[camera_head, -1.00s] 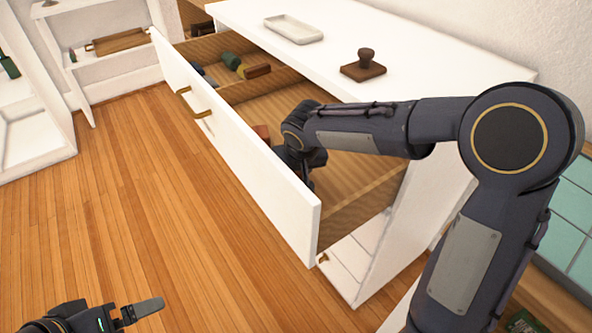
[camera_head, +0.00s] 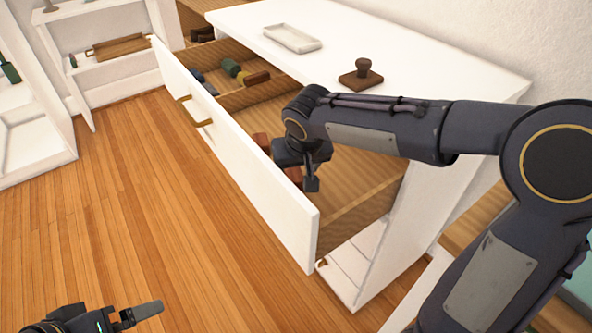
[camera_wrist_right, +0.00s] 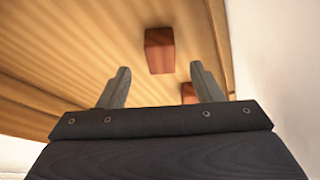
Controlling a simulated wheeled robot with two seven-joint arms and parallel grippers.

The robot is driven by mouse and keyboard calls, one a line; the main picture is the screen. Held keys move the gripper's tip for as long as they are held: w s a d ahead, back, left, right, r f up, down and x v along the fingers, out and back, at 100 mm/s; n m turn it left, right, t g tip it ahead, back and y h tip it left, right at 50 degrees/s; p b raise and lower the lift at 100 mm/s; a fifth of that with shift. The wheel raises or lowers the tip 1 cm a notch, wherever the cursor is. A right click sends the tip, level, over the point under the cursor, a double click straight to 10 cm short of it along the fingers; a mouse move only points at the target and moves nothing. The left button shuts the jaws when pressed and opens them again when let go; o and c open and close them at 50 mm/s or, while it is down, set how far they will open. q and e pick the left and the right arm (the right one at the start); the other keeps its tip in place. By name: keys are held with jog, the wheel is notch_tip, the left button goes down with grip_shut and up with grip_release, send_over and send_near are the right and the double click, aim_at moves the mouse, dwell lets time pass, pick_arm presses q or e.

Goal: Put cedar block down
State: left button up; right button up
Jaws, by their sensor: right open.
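The drawer (camera_head: 262,192) stands open, with a wooden inside. Two reddish-brown blocks lie in its near compartment: one block (camera_head: 262,141) is by the front panel, and the other block (camera_head: 294,174) is partly hidden by my right gripper (camera_head: 312,184). In the right wrist view, one block (camera_wrist_right: 159,50) lies on the drawer floor beyond the open fingertips (camera_wrist_right: 160,80), and the other block (camera_wrist_right: 188,93) shows partly beside the right finger. I cannot tell which is the cedar block. My right gripper is open and empty above them. My left gripper (camera_head: 140,312) is at the bottom left, only partly visible.
On the white cabinet top (camera_head: 430,75) are a white tray (camera_head: 291,38) and a brown stamp-like object (camera_head: 361,74). The wooden floor at left is clear.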

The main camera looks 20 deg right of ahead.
pick_arm(q)
jog(key=shift+r+p, duration=0.4)
jog(key=shift+r, duration=0.15)
pick_arm(e)
jog(key=v, duration=0.5)
